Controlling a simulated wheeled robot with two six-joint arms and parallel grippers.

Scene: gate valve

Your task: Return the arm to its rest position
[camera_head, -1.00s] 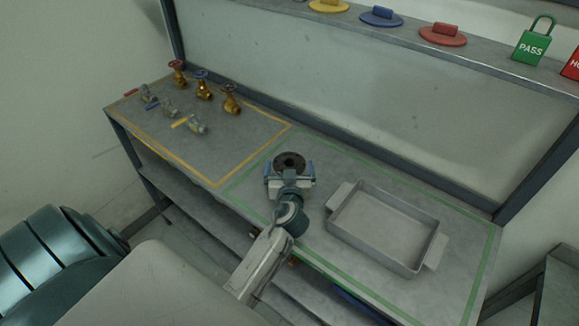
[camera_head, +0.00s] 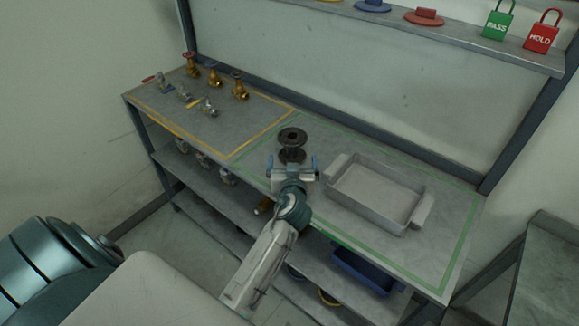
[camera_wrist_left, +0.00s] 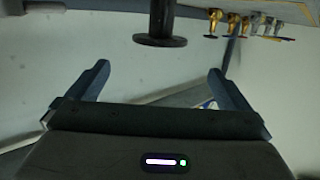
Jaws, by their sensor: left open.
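My left gripper (camera_head: 292,163) is open and empty at the front part of the green-outlined area of the bench (camera_head: 440,262). Its two blue fingers are spread apart in the left wrist view (camera_wrist_left: 158,68), with nothing between them. A dark flanged piece (camera_head: 292,136) with a round top and a narrower neck stands upright just behind the gripper. It also shows in the upper middle of the left wrist view (camera_wrist_left: 160,41), beyond the fingertips and apart from them. Its lower end is partly hidden by the gripper in the head view. My right gripper is not in view.
A grey tray (camera_head: 345,205) sits right of the gripper. Several brass and grey valves (camera_head: 239,88) stand in the yellow-outlined area at left. A raised shelf behind holds coloured discs (camera_head: 425,17), a green PASS lock (camera_head: 497,22) and a red HOLD lock (camera_head: 542,37). Lower shelves lie below.

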